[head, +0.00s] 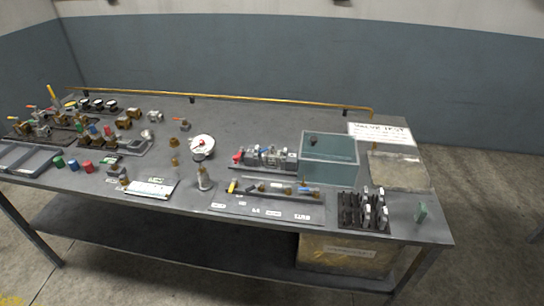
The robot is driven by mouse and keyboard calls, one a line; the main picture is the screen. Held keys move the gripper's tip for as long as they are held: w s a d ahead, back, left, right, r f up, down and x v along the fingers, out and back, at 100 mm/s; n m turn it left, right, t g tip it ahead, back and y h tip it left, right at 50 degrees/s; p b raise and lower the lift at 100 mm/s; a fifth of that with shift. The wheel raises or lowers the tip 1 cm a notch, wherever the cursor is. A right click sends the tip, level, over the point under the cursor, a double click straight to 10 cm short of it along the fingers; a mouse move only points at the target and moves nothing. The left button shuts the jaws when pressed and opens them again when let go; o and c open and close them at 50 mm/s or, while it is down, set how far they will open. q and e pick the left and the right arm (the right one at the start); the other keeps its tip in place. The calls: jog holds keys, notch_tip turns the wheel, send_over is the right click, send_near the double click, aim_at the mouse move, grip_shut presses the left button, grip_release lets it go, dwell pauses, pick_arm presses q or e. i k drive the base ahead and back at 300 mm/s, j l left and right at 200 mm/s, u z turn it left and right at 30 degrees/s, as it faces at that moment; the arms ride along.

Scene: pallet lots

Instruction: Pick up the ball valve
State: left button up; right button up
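Several valve-like fittings with coloured handles stand on the grey workbench (235,120). A small fitting with an orange-red lever (182,122) stands alone near the middle back and looks like a ball valve. A group of brass valves (38,122) with red and yellow levers sits on a dark board at the far left. I cannot tell for certain which one is the task's ball valve. Neither of my grippers is in view.
A round white gauge (202,146) sits mid-bench. A black rack (362,212) is at the front right. A brass rail (240,97) runs along the back edge.

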aim_at(271, 158)
jog(key=i+j, duration=0.2)
jog(key=j, duration=0.15)
jog(key=i+j+z, duration=0.1)
jog(key=j, duration=0.2)
jog(key=i+j, duration=0.25)
jog(key=j+z, duration=0.05)
jog(key=j, duration=0.05)
